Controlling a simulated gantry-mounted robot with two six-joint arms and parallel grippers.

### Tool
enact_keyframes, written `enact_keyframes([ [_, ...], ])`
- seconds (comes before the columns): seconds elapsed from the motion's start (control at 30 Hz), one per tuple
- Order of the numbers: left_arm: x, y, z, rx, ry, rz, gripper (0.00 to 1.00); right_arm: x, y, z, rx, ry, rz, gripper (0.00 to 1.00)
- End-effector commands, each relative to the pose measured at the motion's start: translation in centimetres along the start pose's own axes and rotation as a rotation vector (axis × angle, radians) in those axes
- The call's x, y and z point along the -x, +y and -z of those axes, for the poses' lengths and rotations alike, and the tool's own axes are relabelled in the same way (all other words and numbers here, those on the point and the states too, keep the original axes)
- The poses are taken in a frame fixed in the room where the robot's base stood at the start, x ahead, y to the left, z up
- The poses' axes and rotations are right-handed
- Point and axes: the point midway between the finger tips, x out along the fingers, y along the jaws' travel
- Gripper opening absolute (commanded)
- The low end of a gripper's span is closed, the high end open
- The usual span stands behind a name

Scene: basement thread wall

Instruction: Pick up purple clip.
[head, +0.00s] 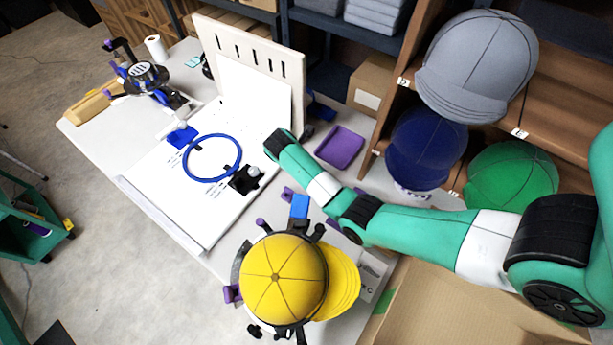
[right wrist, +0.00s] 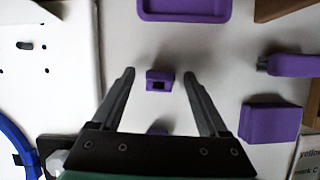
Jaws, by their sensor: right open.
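A small purple clip (right wrist: 159,80) with a dark slot in its front lies on the white table in the right wrist view. It sits between the spread fingertips of my right gripper (right wrist: 159,74), with a gap on each side. The gripper is open and empty. A second purple piece (right wrist: 157,132) shows partly behind the gripper's black body. In the head view my right arm reaches in from the right over the table, and its fingers cannot be made out. A purple piece (head: 288,194) shows beside the arm there; I cannot tell which one it is. My left gripper is not in view.
A purple tray (head: 340,147) lies beyond the arm. A blue ring (head: 211,158) and a black block (head: 245,179) lie to the left. A yellow cap (head: 284,278) on a black holder stands in front. More purple parts (right wrist: 268,122) lie right of the gripper.

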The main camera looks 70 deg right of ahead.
Motion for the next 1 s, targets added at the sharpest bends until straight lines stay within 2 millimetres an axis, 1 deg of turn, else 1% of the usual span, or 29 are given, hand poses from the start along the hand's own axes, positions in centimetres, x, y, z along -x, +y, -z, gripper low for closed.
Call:
enact_keyframes([
  [0.03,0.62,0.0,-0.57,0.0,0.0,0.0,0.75,-1.15,-0.06,0.14,-0.001,0.001,0.002,0.78],
  [0.07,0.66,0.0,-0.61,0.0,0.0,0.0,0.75,-1.32,-0.04,0.1,-0.001,0.001,0.001,0.78],
  [0.27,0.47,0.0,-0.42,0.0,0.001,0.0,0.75,-1.18,0.0,-0.03,0.0,0.001,-0.001,0.78],
  [0.3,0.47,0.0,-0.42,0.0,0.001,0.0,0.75,-1.17,0.0,-0.03,0.0,0.001,-0.001,0.74],
  [0.37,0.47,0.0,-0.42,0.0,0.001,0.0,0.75,-1.17,0.0,-0.02,0.0,0.001,-0.001,0.63],
  [0.4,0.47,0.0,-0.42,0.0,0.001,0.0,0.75,-1.16,0.0,-0.02,0.0,0.001,-0.001,0.56],
  [0.57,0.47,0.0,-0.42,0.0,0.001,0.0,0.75,-1.16,-0.01,-0.01,0.0,0.001,0.0,0.27],
  [0.7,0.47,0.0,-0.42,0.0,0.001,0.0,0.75,-1.16,-0.01,-0.01,0.0,0.001,0.0,0.02],
  [0.73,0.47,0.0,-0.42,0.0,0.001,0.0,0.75,-1.16,-0.01,-0.01,0.0,0.001,0.0,0.0],
  [1.0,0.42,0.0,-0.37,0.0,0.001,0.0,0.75,-1.07,0.0,-0.05,0.0,0.0,-0.001,0.0],
])
